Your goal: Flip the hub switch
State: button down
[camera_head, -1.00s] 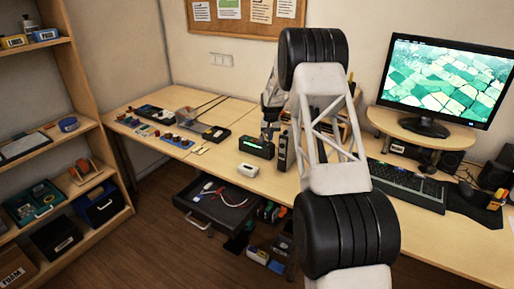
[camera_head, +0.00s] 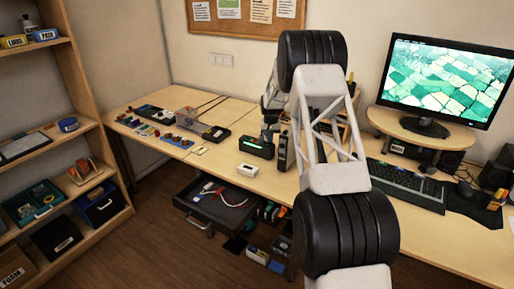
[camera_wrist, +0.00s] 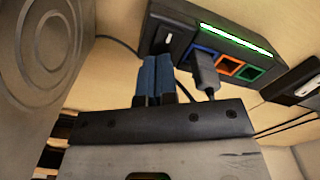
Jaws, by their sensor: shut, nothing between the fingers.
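The hub (camera_head: 257,147) is a black box with a lit green strip, standing on the desk left of my arm. In the wrist view the hub (camera_wrist: 185,30) shows blue, orange and green-rimmed ports on its front face. A small white switch (camera_wrist: 167,42) sits at the left end of that face. A dark plug (camera_wrist: 205,72) is in the blue port. My gripper (camera_wrist: 158,65) is shut and empty, its blue fingertips just below the switch and left of the plug. I cannot tell whether they touch the hub. In the head view my arm partly hides the gripper.
A white box (camera_head: 247,169) lies in front of the hub, and a dark upright device (camera_head: 283,150) stands right of it. An open drawer (camera_head: 215,205) with cables juts out below. The keyboard (camera_head: 405,185) and monitor (camera_head: 445,82) are at the right.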

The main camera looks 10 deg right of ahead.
jog(key=shift+f, duration=0.4)
jog(key=shift+r, duration=0.15)
dwell(0.4)
jog(key=shift+r, duration=3.35)
jog(key=shift+r, duration=0.1)
